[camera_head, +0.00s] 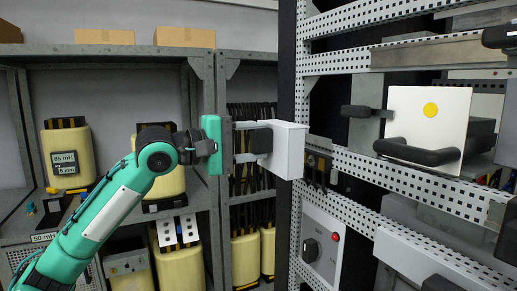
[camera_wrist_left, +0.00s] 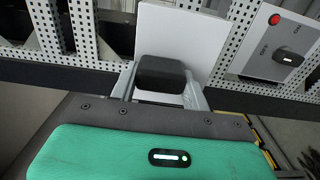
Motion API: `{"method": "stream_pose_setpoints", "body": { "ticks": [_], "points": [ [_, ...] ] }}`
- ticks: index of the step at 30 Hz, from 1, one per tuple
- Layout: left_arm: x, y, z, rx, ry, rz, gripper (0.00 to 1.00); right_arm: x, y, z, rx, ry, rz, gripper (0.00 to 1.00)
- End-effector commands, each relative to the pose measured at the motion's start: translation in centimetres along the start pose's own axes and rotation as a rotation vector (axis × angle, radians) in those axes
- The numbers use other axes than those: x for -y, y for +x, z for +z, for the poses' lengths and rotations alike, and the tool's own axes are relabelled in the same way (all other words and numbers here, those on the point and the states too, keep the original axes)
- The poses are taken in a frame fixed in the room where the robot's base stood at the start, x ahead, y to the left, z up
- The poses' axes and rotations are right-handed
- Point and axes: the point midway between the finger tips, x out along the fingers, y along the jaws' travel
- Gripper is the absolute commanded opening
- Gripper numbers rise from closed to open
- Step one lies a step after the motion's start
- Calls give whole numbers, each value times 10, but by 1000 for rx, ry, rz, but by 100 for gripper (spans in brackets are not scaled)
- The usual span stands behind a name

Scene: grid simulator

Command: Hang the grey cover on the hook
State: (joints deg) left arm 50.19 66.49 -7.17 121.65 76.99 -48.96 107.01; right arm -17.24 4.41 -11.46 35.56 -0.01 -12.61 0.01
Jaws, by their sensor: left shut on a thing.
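The light grey box-shaped cover (camera_head: 288,150) is in the middle of the head view, left of the perforated rack. My left gripper (camera_head: 256,141) is shut on the cover's black handle and holds the cover off the shelves. In the left wrist view the cover (camera_wrist_left: 183,38) is a pale flat panel, and its dark handle (camera_wrist_left: 161,74) sits between the fingers. Small dark hook-like parts (camera_head: 320,165) show on the rack just right of the cover; I cannot tell which one is the hook. My right gripper is not in view.
The perforated metal rack (camera_head: 400,172) fills the right side. A white panel with a yellow dot (camera_head: 428,112) and a black handle stands out from it. A control panel with a knob and red button (camera_head: 322,243) is below the cover. Shelves with yellow containers (camera_head: 66,150) stand behind my arm.

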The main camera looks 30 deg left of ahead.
Motion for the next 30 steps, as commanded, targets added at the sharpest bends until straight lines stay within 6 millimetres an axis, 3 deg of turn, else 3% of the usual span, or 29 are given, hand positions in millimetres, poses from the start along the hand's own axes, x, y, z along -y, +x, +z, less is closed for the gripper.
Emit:
{"method": "stream_pose_setpoints", "body": {
  "ticks": [8, 30],
  "points": [
    [-2, 1, 0, 0, 0, 1, 20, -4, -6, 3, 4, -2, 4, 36],
    [-4, 58, 1, 1, 0, 2, 20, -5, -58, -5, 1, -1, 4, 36]
  ]
}}
